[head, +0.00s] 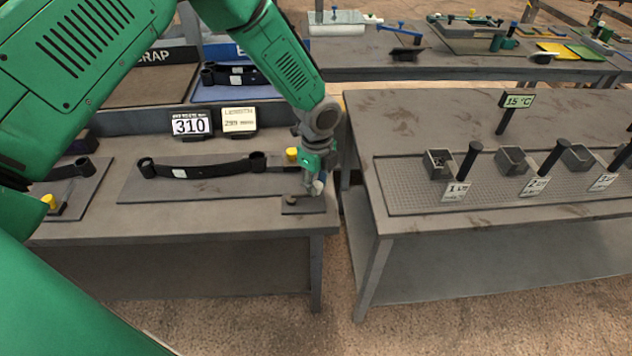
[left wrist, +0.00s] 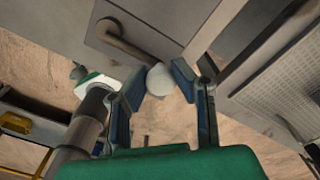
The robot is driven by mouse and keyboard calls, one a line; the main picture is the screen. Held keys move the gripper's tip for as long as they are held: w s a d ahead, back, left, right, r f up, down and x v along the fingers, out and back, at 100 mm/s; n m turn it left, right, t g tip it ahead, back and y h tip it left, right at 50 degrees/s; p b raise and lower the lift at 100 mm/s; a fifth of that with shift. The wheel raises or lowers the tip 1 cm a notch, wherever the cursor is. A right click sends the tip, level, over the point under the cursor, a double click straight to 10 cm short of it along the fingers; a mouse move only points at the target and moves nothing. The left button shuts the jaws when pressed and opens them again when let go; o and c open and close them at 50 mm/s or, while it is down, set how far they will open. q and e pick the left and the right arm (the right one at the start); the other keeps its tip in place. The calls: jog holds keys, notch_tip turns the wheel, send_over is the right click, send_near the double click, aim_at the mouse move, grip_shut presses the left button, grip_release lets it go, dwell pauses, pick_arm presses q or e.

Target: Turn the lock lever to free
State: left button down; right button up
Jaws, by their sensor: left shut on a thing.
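The lock lever shows in the left wrist view as a dark bar (left wrist: 124,41) on a grey plate, leading to a pale round knob (left wrist: 159,77). My left gripper (left wrist: 158,84) has its two blue fingers on either side of the knob and is shut on it. In the head view my left gripper (head: 315,187) points down at the front right corner of the left bench, over a small dark plate (head: 303,206). The lever itself is mostly hidden there by the gripper. My right gripper is in neither view.
A black leaf spring (head: 205,169) lies on a grey board behind the gripper. A yellow knob (head: 292,154) stands close by. Signs (head: 190,123) stand at the bench's back.

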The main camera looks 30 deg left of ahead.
pick_arm(q)
jog(key=shift+w+d+r, duration=0.25)
jog(key=shift+w+r, duration=0.05)
jog(key=shift+w, duration=0.05)
jog(key=c, duration=1.3)
grip_release()
jog(key=shift+s+d, duration=0.2)
jog(key=shift+s, duration=0.1)
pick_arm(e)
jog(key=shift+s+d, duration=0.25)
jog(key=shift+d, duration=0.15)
pick_arm(q)
notch_tip(320, 180, up, 12)
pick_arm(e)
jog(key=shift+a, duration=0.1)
pick_arm(q)
jog(key=shift+f, duration=0.15)
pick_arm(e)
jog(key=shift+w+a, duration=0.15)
